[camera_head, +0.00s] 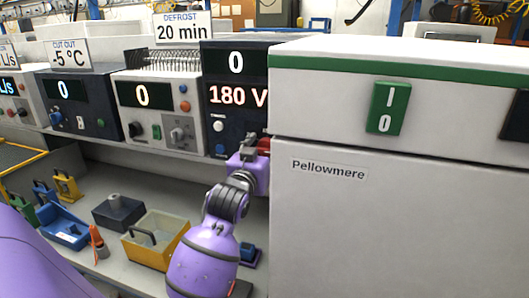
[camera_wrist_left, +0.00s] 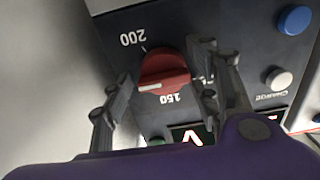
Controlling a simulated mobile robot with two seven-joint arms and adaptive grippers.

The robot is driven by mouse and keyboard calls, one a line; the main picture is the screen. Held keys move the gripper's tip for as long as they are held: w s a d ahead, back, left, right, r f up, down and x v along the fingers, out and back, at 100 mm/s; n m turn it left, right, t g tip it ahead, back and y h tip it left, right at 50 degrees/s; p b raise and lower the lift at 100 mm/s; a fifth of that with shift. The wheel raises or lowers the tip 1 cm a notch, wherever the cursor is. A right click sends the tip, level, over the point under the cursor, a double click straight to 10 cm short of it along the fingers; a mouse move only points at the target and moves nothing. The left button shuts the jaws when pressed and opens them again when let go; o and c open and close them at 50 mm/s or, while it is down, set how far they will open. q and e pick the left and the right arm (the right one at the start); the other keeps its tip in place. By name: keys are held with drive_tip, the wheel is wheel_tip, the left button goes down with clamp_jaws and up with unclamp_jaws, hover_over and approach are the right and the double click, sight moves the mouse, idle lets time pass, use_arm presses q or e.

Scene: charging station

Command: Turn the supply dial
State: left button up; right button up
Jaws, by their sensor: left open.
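The red dial (camera_wrist_left: 163,75) sits on a dark panel in the left wrist view, between upside-down marks 200 and 150. Its white mark lies between the two numbers. In the head view only a bit of the red dial (camera_head: 264,144) shows beside the white cabinet. The display (camera_head: 237,95) above it reads 180 V, with 0 on the display over that. My left gripper (camera_head: 252,145) is at the panel, open, with its fingers on either side of the dial. I cannot tell whether they touch it. My right gripper is not in view.
The white Pellowmere cabinet (camera_head: 400,220) stands close on the right, with a green switch (camera_head: 388,108). A blue button (camera_wrist_left: 294,20) and a white button (camera_wrist_left: 279,79) are near the dial. A yellow bin (camera_head: 155,240) and blue tray (camera_head: 62,228) lie on the bench below.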

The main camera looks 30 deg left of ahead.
use_arm(q)
drive_tip(key=v, duration=1.2)
idle(0.5)
drive_tip(key=x, duration=1.1)
drive_tip(key=shift+w, duration=0.25)
drive_tip(key=shift+f, duration=0.1)
drive_tip(key=c, duration=1.1)
